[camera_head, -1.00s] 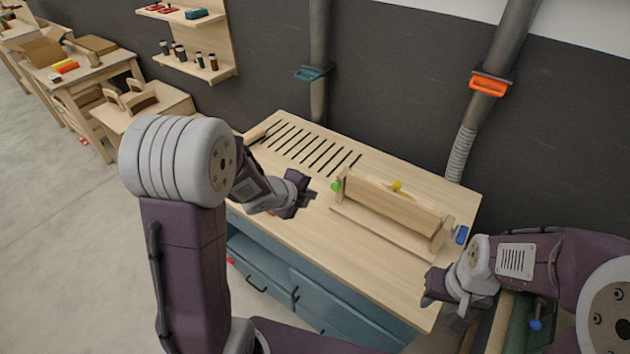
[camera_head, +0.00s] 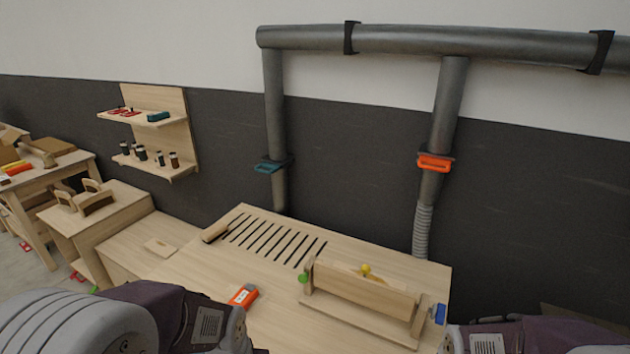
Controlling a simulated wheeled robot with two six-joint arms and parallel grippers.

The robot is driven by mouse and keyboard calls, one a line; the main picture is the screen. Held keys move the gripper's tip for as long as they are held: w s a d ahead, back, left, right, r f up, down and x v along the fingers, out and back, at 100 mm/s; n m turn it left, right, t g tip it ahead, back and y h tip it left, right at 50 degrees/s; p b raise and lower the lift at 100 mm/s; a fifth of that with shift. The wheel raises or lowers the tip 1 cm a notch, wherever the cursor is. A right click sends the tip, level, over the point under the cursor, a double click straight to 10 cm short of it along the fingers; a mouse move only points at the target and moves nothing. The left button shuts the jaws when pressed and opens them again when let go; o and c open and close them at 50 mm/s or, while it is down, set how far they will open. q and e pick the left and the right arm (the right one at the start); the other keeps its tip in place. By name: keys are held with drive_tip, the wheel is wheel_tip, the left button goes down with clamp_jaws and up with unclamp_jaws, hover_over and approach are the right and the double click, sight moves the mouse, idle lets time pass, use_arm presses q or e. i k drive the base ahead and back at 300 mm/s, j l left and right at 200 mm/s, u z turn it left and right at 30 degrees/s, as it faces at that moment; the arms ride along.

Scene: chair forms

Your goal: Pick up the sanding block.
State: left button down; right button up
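A small wooden block with a dark side (camera_head: 215,231) lies at the left end of the slotted part of the light wooden bench top (camera_head: 190,278). It may be the sanding block, but I cannot tell for sure. An orange and grey item (camera_head: 243,295) lies nearer on the same bench top, just beyond my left arm. My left arm fills the bottom left and my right arm shows at the bottom right. Both grippers are outside the picture.
A wooden fixture (camera_head: 365,288) with a green and a yellow knob stands on the bench's right side. A blue item (camera_head: 440,314) sits at its right end. Grey pipes (camera_head: 445,110) with an orange gate (camera_head: 434,163) run along the wall. Shelves (camera_head: 155,165) hang at the left.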

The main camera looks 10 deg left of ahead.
sight(244, 298)
drive_tip(key=k+j, duration=0.1)
drive_tip(key=j, duration=0.2)
drive_tip(key=k+j, duration=0.15)
drive_tip(key=j, duration=0.2)
drive_tip(key=i+j, duration=0.2)
drive_tip(key=j, duration=0.15)
drive_tip(key=i+j, duration=0.45)
drive_tip(key=j, duration=0.3)
drive_tip(key=i+l, duration=0.1)
drive_tip(key=i+z, duration=0.05)
